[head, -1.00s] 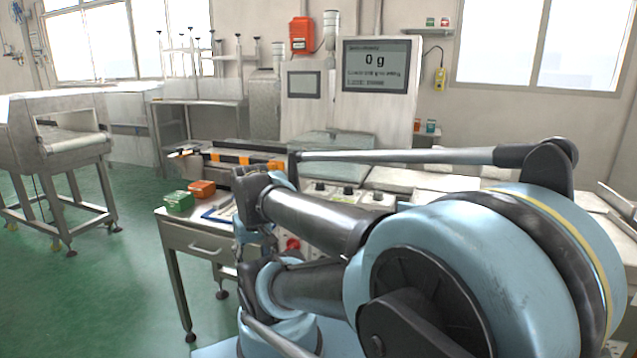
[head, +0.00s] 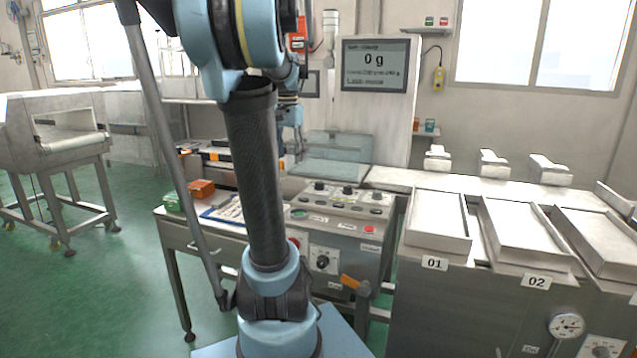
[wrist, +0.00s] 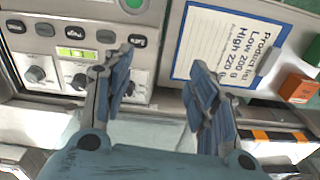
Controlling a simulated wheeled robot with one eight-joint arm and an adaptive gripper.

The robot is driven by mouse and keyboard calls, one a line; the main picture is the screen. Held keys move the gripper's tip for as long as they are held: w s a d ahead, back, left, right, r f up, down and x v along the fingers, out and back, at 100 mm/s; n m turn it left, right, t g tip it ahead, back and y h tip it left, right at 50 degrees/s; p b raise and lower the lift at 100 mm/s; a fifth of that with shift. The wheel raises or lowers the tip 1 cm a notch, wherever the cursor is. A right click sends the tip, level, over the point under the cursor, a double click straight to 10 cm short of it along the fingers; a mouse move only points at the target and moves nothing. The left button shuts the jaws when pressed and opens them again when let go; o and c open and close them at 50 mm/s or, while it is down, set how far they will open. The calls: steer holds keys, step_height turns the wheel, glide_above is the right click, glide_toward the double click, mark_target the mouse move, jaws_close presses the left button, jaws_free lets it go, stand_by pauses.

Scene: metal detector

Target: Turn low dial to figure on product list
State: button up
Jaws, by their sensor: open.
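I cannot read which is the low dial. In the wrist view, dials show at the left, one of them clearly (wrist: 38,74), near a small lit green display (wrist: 76,53). The product list (wrist: 228,45) lies on a blue clipboard and reads Low 200 g, High 220 g. My gripper (wrist: 163,72) is open and empty, above the gap between panel and list. In the head view my arm mostly hides it.
A large screen (head: 374,64) reads 0 g. A green box (head: 173,202) and an orange box (head: 201,188) stand beside the list. A lower dial (head: 322,262) and an orange-handled lever (head: 352,284) are on the panel's front. Trays 01 (head: 438,240) and 02 (head: 520,258) stand right.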

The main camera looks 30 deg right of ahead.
mark_target(319, 182)
steer(key=w+d+r+m, duration=0.2)
steer(key=d, duration=0.5)
steer(key=w+d+r+m, duration=0.2)
steer(key=w+d, duration=0.1)
steer(key=d, duration=0.4)
steer(key=shift+g, duration=0.3)
steer(key=f, duration=1.7)
steer(key=shift+s+a+f, duration=0.2)
steer(key=shift+a, duration=0.1)
steer(key=c, duration=1.1)
steer(key=shift+d, duration=0.25)
steer(key=shift+a, duration=0.2)
